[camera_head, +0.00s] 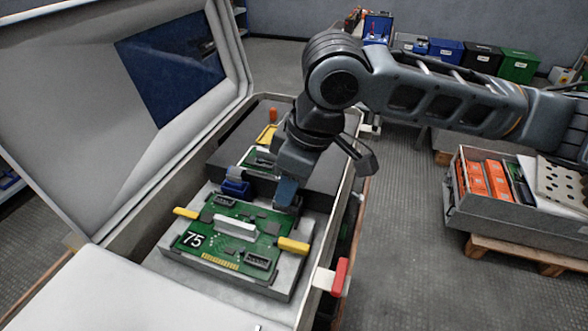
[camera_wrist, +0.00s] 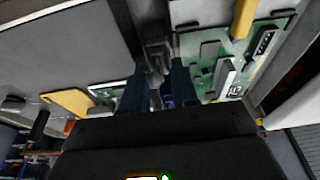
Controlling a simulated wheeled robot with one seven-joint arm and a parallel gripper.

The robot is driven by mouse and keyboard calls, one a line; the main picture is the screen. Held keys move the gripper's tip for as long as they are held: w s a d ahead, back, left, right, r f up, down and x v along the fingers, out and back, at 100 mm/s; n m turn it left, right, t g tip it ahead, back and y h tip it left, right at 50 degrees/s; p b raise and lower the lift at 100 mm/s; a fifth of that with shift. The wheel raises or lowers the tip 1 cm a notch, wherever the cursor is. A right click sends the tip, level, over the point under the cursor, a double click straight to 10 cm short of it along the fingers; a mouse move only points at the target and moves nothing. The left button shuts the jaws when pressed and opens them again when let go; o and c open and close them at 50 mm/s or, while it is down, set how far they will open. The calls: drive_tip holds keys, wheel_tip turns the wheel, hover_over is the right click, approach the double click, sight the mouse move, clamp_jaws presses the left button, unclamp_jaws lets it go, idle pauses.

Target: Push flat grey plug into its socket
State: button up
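My gripper (camera_head: 287,195) points down at the back right edge of the green circuit board (camera_head: 213,233) marked 75. In the wrist view its two dark blue fingers (camera_wrist: 158,85) stand a little apart. A narrow grey piece (camera_wrist: 156,48) shows between and beyond the fingertips. It may be the flat grey plug, but I cannot tell whether the fingers grip it. The board has dark sockets, one near its front right (camera_head: 257,261) and one near its back left (camera_head: 225,201), plus a white slot strip in the middle. The wrist view shows part of this board (camera_wrist: 205,75) at the right.
Yellow handles (camera_head: 293,246) stick out from the board's sides. A second board (camera_head: 262,160) lies farther back. The open case lid (camera_head: 110,110) rises at the left. A red latch (camera_head: 340,277) is on the right rim.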

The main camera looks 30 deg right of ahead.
drive_tip(key=shift+f, duration=0.1)
drive_tip(key=shift+c, duration=0.3)
clamp_jaws()
